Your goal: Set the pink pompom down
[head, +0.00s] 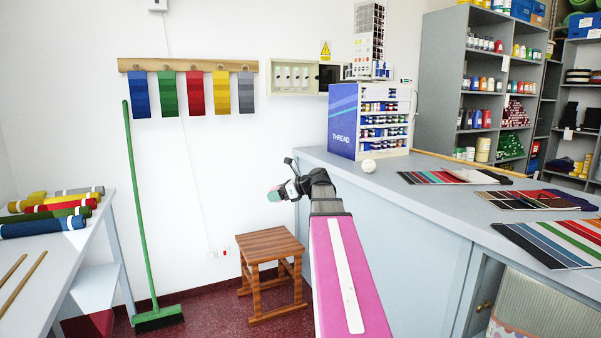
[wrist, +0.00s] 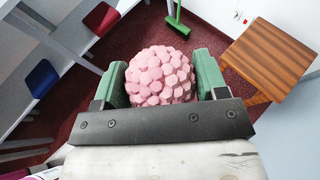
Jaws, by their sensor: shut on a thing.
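The pink pompom (wrist: 159,76) is a round, bumpy ball between the two green fingers of my gripper (wrist: 161,82) in the wrist view. My gripper is shut on it, with a finger against each side. In the head view my gripper (head: 275,194) is at the end of my pink arm, left of the counter's front edge and above floor level.
A wooden stool (head: 268,246) stands below. A green broom (head: 138,220) leans on the wall. A left table (head: 50,262) holds fabric rolls.

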